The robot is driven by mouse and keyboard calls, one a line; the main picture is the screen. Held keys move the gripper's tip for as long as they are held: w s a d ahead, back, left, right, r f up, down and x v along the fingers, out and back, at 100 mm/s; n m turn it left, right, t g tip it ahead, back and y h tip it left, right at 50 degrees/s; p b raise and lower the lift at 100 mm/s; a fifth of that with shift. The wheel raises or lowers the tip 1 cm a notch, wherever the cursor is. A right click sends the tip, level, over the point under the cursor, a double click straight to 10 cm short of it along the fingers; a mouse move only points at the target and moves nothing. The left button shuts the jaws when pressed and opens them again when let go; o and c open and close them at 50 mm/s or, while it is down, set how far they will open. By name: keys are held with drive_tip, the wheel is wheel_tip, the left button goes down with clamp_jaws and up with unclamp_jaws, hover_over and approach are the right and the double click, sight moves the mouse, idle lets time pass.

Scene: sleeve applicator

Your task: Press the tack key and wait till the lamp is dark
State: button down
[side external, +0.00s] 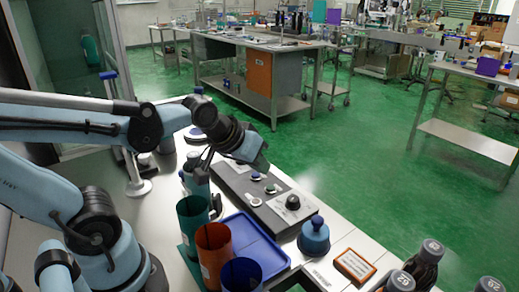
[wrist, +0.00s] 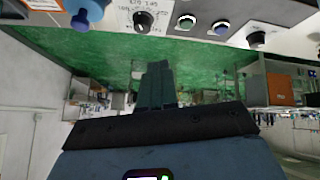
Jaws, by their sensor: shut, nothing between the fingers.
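A dark grey control panel (side external: 232,181) lies on the bench under my wrist. It carries a black knob on a white label (side external: 292,202) and several small round fittings, one with a green top (side external: 271,188). In the wrist view the panel is along the top edge, with a green-topped fitting (wrist: 187,22), a blue-topped one (wrist: 221,28) and the knob (wrist: 143,20). I cannot tell which is the tack key or the lamp, or whether any is lit. My gripper (wrist: 155,68) is shut and empty, apart from the panel in the wrist view.
A blue tray (side external: 240,245) and green (side external: 192,215), orange (side external: 213,250) and blue (side external: 241,274) cups stand in front of the panel. An orange-framed label block (side external: 354,265) and dark bottles (side external: 425,265) lie further right.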

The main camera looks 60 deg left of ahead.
sight(268, 188)
drive_tip(key=w+a+n+t+y, duration=0.1)
drive_tip(key=w+a+n, duration=0.4)
drive_tip(key=w+n, duration=0.1)
drive_tip(key=shift+w+a+n, duration=0.15)
drive_tip(key=shift+w+n, duration=0.05)
drive_tip(key=shift+n, duration=0.6)
drive_tip(key=shift+r, duration=0.1)
drive_tip(key=shift+f, duration=4.4)
drive_tip(key=shift+f, duration=0.15)
drive_tip(key=shift+f, duration=0.25)
drive_tip(key=shift+f, duration=0.4)
drive_tip(key=shift+r, duration=0.85)
